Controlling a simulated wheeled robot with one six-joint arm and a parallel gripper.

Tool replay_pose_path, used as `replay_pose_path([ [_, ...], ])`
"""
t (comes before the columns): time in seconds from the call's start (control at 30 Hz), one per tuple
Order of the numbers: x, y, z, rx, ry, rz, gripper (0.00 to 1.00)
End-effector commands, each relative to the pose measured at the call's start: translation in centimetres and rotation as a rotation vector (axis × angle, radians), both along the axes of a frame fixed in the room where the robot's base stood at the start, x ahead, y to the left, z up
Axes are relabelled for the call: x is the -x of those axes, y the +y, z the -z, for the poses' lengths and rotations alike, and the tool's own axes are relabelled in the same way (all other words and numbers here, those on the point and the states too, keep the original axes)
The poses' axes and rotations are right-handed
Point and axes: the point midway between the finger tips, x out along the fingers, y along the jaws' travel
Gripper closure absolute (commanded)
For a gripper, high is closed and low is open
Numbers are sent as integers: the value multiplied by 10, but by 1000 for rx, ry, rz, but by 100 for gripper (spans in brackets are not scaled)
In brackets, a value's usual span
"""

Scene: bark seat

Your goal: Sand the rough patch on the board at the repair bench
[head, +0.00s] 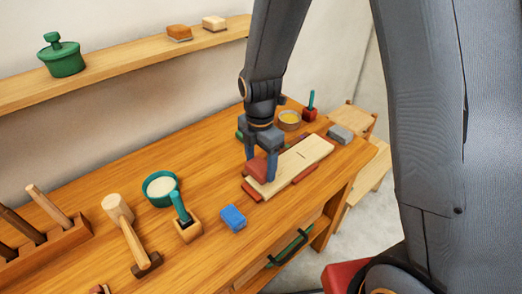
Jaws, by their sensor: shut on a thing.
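The pale board (302,160) lies on the repair bench (110,195), resting on reddish-brown supports (305,174) that show along its edges. A small dark mark (301,155) shows near the middle of its top; I cannot tell if it is the rough patch. My gripper (262,166) points down over the board's near-left end. It is shut on a reddish-brown block (257,169), which looks like a sanding block. The block is at the board's surface; I cannot tell if it touches. My fingers partly hide the block and that end of the board.
A grey block (340,134), a yellow-filled bowl (289,121) and a red holder (309,115) sit beyond the board.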

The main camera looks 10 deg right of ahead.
Motion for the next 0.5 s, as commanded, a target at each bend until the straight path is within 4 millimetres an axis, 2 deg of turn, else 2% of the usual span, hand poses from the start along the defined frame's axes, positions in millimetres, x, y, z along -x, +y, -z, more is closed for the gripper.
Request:
replay_pose_path([
  [0.03, 0, 0, -8, -1, -1, 1, 62],
  [0.3, 0, -2, -32, 0, -2, 3, 62],
  [0.5, 0, -2, -42, -1, -1, 4, 62],
])
